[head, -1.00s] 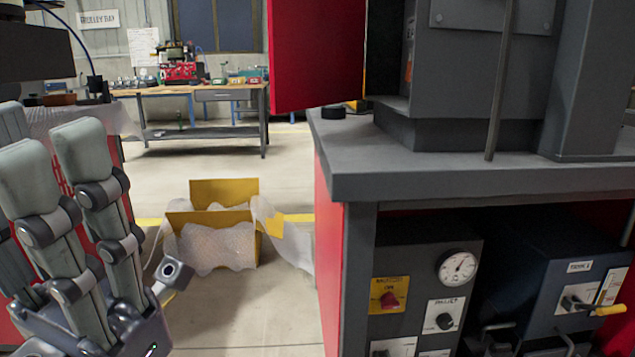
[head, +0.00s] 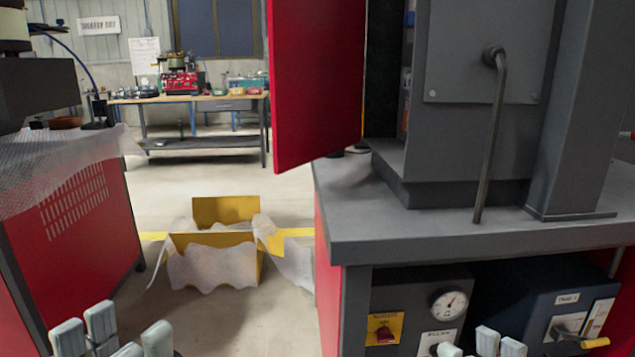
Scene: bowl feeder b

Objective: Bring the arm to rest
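My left gripper (head: 112,338) is at the bottom left edge of the head view. Only its pale grey fingertips show, pointing up and spread apart with nothing between them. My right gripper (head: 480,346) shows at the bottom edge, right of the middle. Its pale fingertips stand apart in front of the machine's lower control panels, with no object visible between them. The palms and arms of both are below the picture.
A grey-topped red machine bench (head: 420,228) fills the right side, with an open red door (head: 318,80). A red cabinet (head: 75,225) stands at left. An open yellow box (head: 225,210) with plastic wrap lies on the floor between. A workbench (head: 190,98) stands behind.

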